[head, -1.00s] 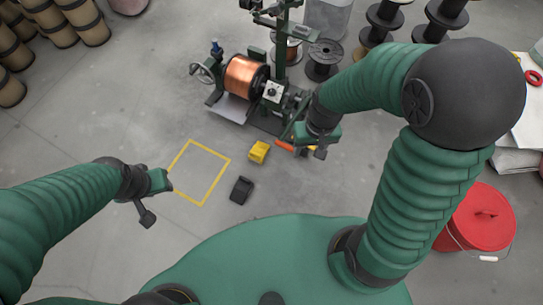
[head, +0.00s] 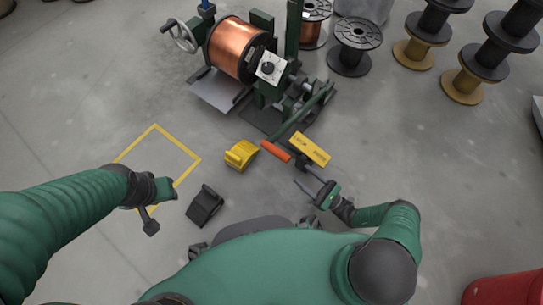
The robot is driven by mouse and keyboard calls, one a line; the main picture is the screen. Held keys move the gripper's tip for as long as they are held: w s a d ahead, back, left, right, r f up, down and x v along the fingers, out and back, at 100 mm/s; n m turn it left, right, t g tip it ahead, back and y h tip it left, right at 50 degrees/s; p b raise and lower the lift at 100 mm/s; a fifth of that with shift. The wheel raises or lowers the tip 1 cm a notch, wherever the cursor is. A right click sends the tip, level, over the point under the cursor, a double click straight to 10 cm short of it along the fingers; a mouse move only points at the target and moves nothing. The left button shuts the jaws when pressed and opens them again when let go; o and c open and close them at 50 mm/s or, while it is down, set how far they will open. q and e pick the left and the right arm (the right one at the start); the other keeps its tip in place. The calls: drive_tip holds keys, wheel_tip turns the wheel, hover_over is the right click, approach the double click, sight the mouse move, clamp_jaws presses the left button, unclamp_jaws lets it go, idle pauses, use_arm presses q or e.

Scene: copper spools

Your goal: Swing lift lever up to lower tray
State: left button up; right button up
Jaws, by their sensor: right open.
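The winding machine stands at the top centre, with a copper spool (head: 238,48) mounted on it. A grey tray plate (head: 220,90) lies low beneath the spool. The lift lever has an orange-red grip (head: 275,151) and points down toward me, at the left end of a yellow labelled bar (head: 310,149). My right gripper (head: 308,190) is open and empty, just below and right of the orange grip, apart from it. My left gripper (head: 160,210) is over the floor by the yellow square; its jaws are not clear.
A yellow wheel chock (head: 241,155) and a black chock (head: 204,206) lie on the floor left of the lever. A yellow outlined square (head: 197,160) is painted at left. Several empty black spools (head: 355,45) stand at the upper right. A red bucket (head: 505,290) is at the lower right.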

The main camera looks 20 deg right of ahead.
drive_tip(key=b+x, duration=0.2)
drive_tip(key=x, duration=1.3)
drive_tip(key=shift+w+a+r, duration=0.1)
drive_tip(key=shift+w+a, duration=0.1)
drive_tip(key=shift+w+a+r, duration=0.1)
drive_tip(key=shift+w+r, duration=0.05)
drive_tip(key=shift+w, duration=0.05)
use_arm(q)
drive_tip(key=shift+d+f, duration=0.2)
drive_tip(key=shift+f, duration=0.35)
drive_tip(key=shift+d+f, duration=0.15)
drive_tip(key=shift+f, duration=0.4)
use_arm(e)
drive_tip(key=shift+c, duration=0.3)
clamp_jaws()
